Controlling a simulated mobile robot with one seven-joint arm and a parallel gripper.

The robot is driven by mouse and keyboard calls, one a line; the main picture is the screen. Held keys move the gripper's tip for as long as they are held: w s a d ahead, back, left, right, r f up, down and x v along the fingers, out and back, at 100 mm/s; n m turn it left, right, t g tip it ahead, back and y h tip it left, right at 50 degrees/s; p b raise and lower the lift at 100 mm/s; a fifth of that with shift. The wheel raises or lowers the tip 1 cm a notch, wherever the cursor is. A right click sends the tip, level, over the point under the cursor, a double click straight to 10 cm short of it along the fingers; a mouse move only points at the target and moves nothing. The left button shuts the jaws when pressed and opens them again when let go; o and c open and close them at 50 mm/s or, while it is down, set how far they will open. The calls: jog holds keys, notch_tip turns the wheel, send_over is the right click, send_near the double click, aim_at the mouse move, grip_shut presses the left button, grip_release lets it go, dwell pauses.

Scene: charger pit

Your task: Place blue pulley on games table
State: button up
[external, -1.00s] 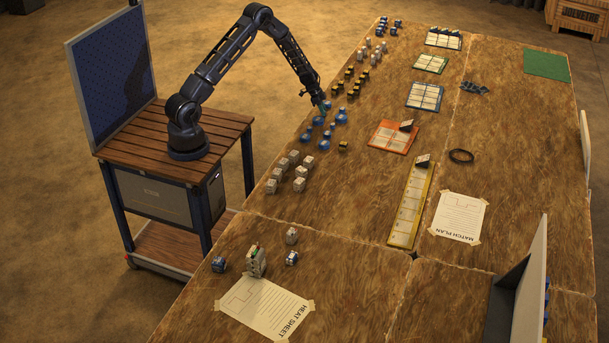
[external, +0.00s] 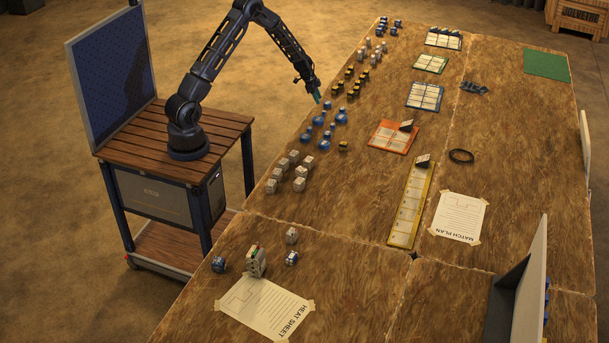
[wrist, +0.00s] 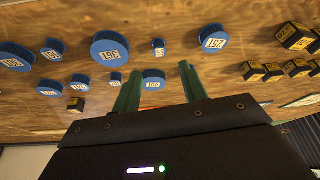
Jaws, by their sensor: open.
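Several blue pulleys stand in a cluster near the left edge of the wooden table (external: 365,205), among them a larger blue pulley (external: 341,117). I cannot tell which one the task names. In the wrist view they are round blue discs with white number labels, including a blue pulley marked 361 (wrist: 110,48) and one marked 261 (wrist: 215,38). Smaller blue pieces stand among them. My gripper (external: 317,98) is above the table edge by the cluster. In the wrist view its green fingers (wrist: 158,72) are apart, with nothing held between them.
Black-and-yellow blocks (external: 350,80) stand beyond the pulleys, and pale grey blocks (external: 292,160) stand nearer. An orange-edged tray (external: 378,147), a blue-edged tray (external: 410,104) and a long yellow tray (external: 400,236) lie to the right. Bare wood lies between them.

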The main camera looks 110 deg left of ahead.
jog(key=shift+v, duration=2.1)
jog(key=w+d+r+m, duration=0.1)
jog(key=w+d+r, duration=0.4)
jog(key=d+r, duration=0.65)
jog(key=w+d+r, duration=0.5)
jog(key=d+r, duration=0.4)
jog(key=d, duration=0.5)
jog(key=s+d+r, duration=0.1)
jog(key=d+r, duration=0.2)
jog(key=d, duration=0.4)
jog(key=s+d+r+m+h, duration=0.1)
jog(key=s+d+r, duration=0.1)
jog(key=d+r, duration=0.35)
jog(key=s+d+r, duration=0.1)
jog(key=d, duration=0.7)
jog(key=s+d+r, duration=0.1)
jog(key=s+d, duration=0.8)
jog(key=s, duration=0.1)
jog(key=s+d+r, duration=0.2)
jog(key=s+d, duration=0.7)
jog(key=s, duration=0.1)
jog(key=shift+s+r, duration=0.25)
jog(key=shift+s, duration=0.05)
